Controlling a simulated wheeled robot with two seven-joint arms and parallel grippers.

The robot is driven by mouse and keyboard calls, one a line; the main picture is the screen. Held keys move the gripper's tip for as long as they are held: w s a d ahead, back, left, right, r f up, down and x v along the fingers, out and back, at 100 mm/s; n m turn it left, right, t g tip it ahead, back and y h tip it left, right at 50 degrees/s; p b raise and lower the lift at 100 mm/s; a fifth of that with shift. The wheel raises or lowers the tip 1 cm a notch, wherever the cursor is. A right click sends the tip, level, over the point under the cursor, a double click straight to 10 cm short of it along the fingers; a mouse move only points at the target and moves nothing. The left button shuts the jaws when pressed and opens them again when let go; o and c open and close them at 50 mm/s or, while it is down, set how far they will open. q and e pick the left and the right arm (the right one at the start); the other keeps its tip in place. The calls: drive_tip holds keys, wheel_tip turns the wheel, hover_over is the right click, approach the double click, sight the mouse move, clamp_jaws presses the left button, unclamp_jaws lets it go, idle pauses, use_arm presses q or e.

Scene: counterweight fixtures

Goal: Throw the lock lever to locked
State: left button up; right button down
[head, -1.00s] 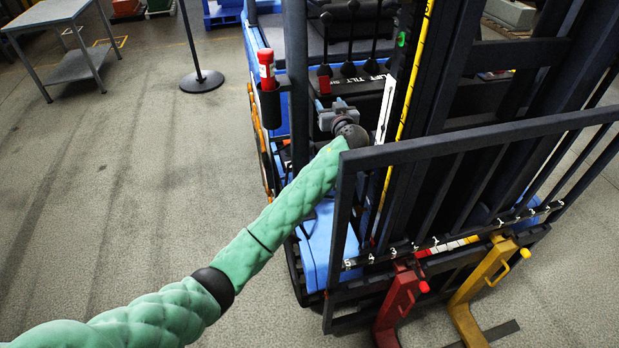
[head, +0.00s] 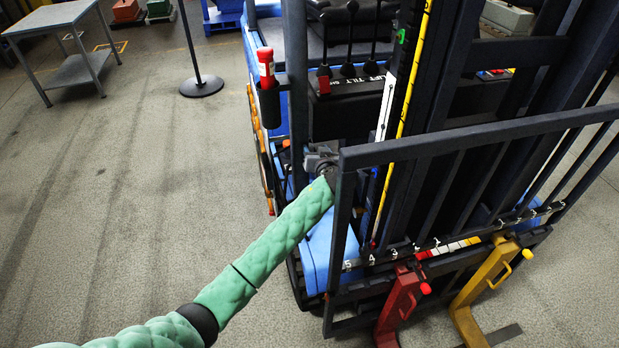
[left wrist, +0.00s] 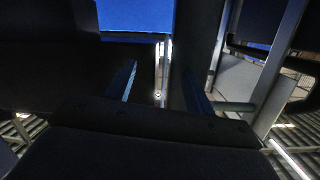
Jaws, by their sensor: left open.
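A blue forklift (head: 340,225) with a dark mast and load guard stands in the head view. Several black control levers (head: 350,35) rise from its panel marked LIFT and TILT; one has a red part at its base. A red fork latch (head: 402,295) and a yellow fork latch (head: 482,285) sit on the front carriage. I cannot tell which part is the lock lever. My left gripper (head: 320,158) is open beside the mast, behind the guard's left post, with its fingertips hard to make out. The left wrist view shows its two dark fingers apart (left wrist: 160,90) with nothing clear between them.
The load guard (head: 480,130) crosses in front of the mast. A red-capped cylinder (head: 265,70) hangs in a black holder on the forklift's left. A stanchion (head: 200,85) and a grey table (head: 70,65) stand further left. The left floor is clear.

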use_arm(q)
drive_tip(key=s+a+f+m+g+b, duration=0.1)
drive_tip(key=s+a+f, duration=0.1)
drive_tip(key=f, duration=0.6)
drive_tip(key=shift+s+f, duration=0.3)
drive_tip(key=shift+s, duration=0.25)
drive_tip(key=shift+a, duration=0.1)
